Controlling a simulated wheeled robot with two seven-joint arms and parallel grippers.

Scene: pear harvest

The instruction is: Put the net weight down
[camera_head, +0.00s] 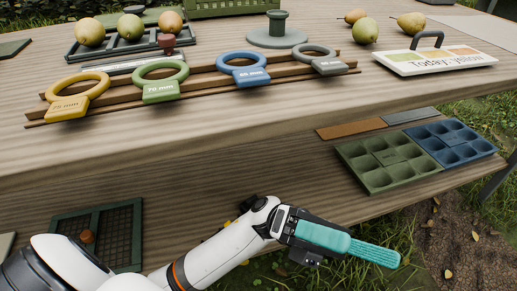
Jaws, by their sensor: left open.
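My left gripper (378,253) reaches in from the lower left, in front of the table's lower shelf. It is open, seen from the side with its teal fingers pointing right, and no object shows between them. I cannot tell for sure which thing is the net weight. A small orange-brown knob (87,237) sits on a dark green mesh frame (137,220) at the lower left. A grey-green spool-like piece with a round base (277,29) stands on the table top at the back. My right gripper is not in view.
Yellow (76,80), green (160,68), blue (243,58) and grey (315,52) sizing rings rest on a wooden rack. A green tray (385,163) and a blue tray (450,143) lie on the right. A white sign (435,60) and pears (366,30) are behind. The table's front is clear.

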